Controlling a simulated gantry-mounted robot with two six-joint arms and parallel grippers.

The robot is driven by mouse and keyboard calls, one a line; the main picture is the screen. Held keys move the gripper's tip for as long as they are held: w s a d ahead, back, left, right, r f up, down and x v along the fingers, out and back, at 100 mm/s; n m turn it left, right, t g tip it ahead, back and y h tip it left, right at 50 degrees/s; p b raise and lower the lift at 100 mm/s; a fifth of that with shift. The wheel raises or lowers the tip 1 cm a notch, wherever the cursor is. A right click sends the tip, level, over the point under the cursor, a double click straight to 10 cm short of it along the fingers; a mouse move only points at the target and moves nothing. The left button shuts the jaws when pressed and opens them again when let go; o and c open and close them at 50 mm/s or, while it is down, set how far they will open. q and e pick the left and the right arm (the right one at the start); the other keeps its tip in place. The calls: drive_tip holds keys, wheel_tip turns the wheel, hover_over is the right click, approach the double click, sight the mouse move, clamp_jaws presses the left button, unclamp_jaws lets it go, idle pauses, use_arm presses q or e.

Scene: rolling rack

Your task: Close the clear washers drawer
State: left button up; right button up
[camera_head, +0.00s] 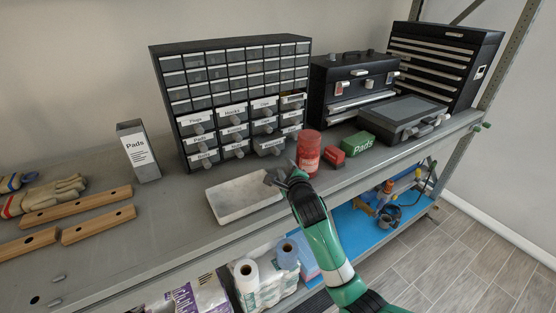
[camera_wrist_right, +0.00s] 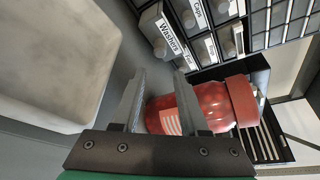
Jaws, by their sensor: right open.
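The washers drawer (camera_wrist_right: 168,38) is in the bottom row of the small-parts cabinet in the right wrist view, with a white label and a grey knob. In the head view a larger-labelled drawer (camera_head: 271,145) at the bottom row appears to be it and seems to stand out from its neighbours; the label is hard to read there. My right gripper (camera_head: 281,177) is open in front of the cabinet, beside a red jar. In the wrist view the fingers (camera_wrist_right: 160,92) point toward the cabinet, apart from the drawer, with the jar partly behind the right finger. My left gripper is out of view.
The red jar (camera_head: 309,150) stands close to the right gripper. A pale tray (camera_head: 243,198) lies on its left. Black toolboxes (camera_head: 355,77) stand behind. The shelf's front edge runs below.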

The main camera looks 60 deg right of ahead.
sight(277, 153)
drive_tip(key=w+d+f+b, duration=0.2)
drive_tip(key=b, duration=0.1)
drive_tip(key=shift+w+d, duration=0.15)
drive_tip(key=shift+d, duration=0.25)
drive_tip(key=shift+r+b+x, duration=0.15)
drive_tip(key=shift+r+x, duration=0.05)
drive_tip(key=shift+x, duration=0.85)
drive_tip(key=shift+r+b+x, duration=0.15)
drive_tip(key=shift+b+x, duration=0.05)
drive_tip(key=shift+x, duration=0.8)
drive_tip(key=shift+r+b+x, duration=0.15)
drive_tip(key=shift+r+x, duration=0.05)
drive_tip(key=shift+x, duration=0.85)
drive_tip(key=shift+w+d, duration=0.1)
clamp_jaws()
